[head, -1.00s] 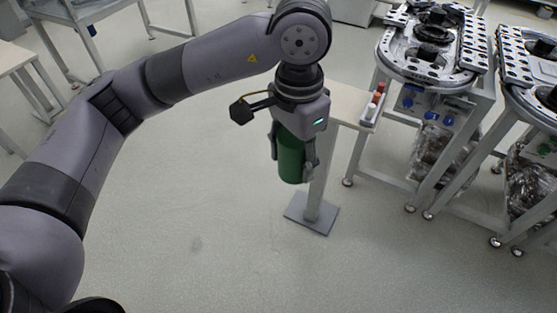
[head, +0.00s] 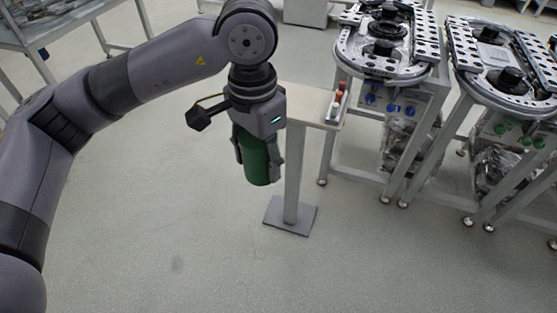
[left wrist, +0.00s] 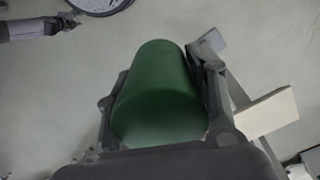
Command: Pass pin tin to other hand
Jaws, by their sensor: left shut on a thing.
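The pin tin (head: 256,160) is a green cylinder. My left gripper (head: 258,165) is shut on it and holds it upright in the air, above the floor and in front of the small stand. In the left wrist view the green tin (left wrist: 158,90) lies between the two fingers of my left gripper (left wrist: 160,85), one finger along each side. My right gripper does not show in the head view. In the left wrist view a grey arm part and a round base show at the top left.
A small pale table (head: 308,104) on one post stands behind the tin, with red and white small items (head: 337,98) at its right edge. Two ring-track benches (head: 385,70) (head: 490,80) stand at the right. The floor in front is clear.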

